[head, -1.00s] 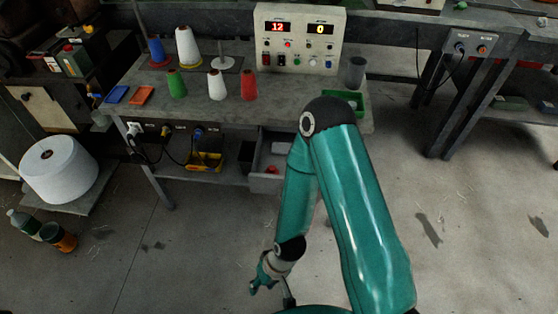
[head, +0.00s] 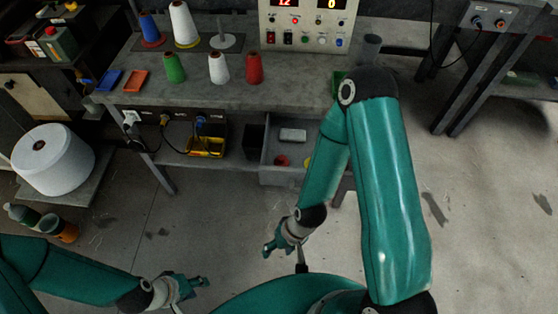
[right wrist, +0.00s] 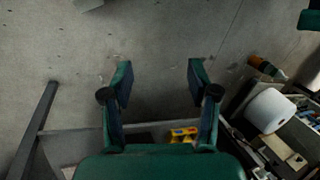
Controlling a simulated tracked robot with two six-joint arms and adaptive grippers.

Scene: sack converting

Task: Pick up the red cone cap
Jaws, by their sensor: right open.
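A small round red piece (head: 282,160) lies in the open grey drawer (head: 284,176) under the bench; it may be the red cone cap, but it is too small to be sure. A red cone (head: 254,68) stands upright on the bench, right of a white and a green cone. My right gripper (head: 271,245) is over the floor in front of the drawer, apart from everything. In the right wrist view the right gripper (right wrist: 160,76) is open and empty. My left gripper (head: 196,289) is low at the bottom left, over the floor; its jaws are too small to judge.
A pale box (head: 292,135) and a yellow piece (head: 307,161) are also in the drawer. A yellow bin (head: 206,147) sits on the shelf to its left, below sockets and hanging cables. A large white roll (head: 52,160) stands at left. The floor ahead is clear.

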